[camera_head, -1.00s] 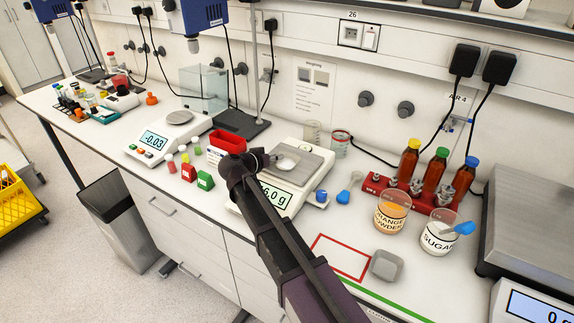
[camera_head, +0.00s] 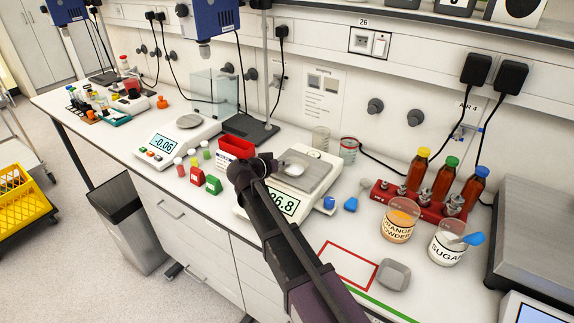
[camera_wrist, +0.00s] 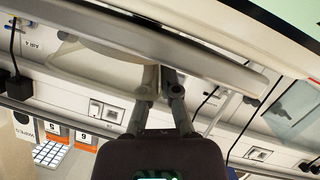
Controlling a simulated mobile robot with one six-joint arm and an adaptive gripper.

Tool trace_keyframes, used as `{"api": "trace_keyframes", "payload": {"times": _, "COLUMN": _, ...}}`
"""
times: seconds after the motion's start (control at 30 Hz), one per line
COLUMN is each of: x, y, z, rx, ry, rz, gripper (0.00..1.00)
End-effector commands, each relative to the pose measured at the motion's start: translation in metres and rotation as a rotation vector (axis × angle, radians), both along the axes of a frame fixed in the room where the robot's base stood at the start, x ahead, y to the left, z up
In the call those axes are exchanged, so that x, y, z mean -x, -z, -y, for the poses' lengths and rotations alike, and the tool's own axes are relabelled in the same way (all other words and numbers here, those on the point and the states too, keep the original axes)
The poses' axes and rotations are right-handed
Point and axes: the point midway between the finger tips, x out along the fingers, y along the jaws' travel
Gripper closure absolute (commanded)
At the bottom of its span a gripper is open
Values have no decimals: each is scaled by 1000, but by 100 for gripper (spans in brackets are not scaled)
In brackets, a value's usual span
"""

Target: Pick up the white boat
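The white boat (camera_head: 293,168) is a small, shallow white dish over the left part of the grey weighing pan of the balance (camera_head: 315,179). I cannot tell whether it rests on the pan. My gripper (camera_head: 275,163) reaches its left edge from the front left. In the wrist view my gripper (camera_wrist: 161,78) has its fingers nearly together at the edge of a pale, translucent shape that looks like the boat (camera_wrist: 103,62). The fingers appear shut on its rim; the exact contact is hard to see. My arm hides part of the balance's front.
A red tray (camera_head: 236,147) and small coloured bottles stand left of the balance. Blue caps, a red bottle rack (camera_head: 412,203), orange powder (camera_head: 398,222) and sugar (camera_head: 447,247) cups are at right. The red-outlined area (camera_head: 348,265) is empty.

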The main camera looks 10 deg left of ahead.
Motion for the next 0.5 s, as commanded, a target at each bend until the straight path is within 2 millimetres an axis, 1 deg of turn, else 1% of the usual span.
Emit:
{"api": "trace_keyframes", "payload": {"times": 0.27, "x": 0, "y": -16, "z": 0, "rx": 0, "ry": 0, "rz": 0, "gripper": 100}}
{"api": "trace_keyframes", "payload": {"times": 0.5, "x": 0, "y": -37, "z": 0, "rx": 0, "ry": 0, "rz": 0, "gripper": 100}}
